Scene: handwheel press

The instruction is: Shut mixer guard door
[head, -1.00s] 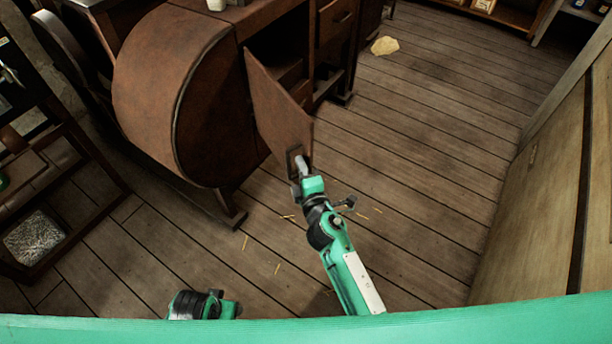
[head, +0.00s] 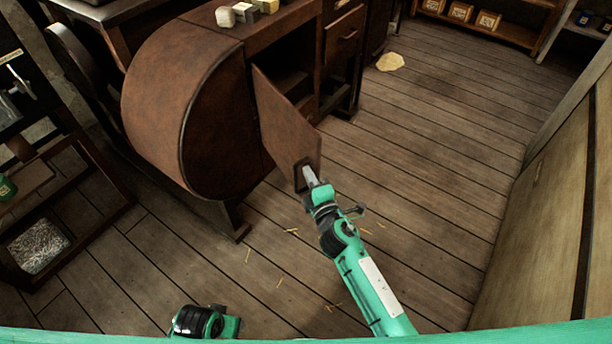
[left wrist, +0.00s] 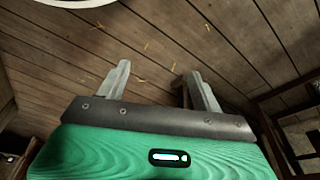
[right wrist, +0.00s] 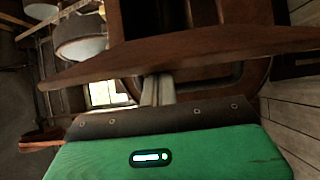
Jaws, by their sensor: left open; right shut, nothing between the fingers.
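The mixer guard door (head: 284,122) is a brown panel hinged on the brown mixer housing (head: 165,95). It stands open, swung out toward me, with the dark opening behind it. My right gripper (head: 308,178) is shut with nothing between its fingers, its tips at the dark handle frame on the door's free lower edge. In the right wrist view the closed fingers (right wrist: 158,90) reach the door's edge (right wrist: 200,57); whether they press on it I cannot tell. My left gripper (left wrist: 150,88) is open and empty above the floor, far from the door.
A shelf rack with a tray of grey bits (head: 38,247) stands at the left. Small blocks (head: 243,12) sit on top of the cabinet. A pale wooden panel (head: 550,200) stands at the right. The plank floor (head: 430,170) between is mostly clear, with a yellowish patch (head: 390,62).

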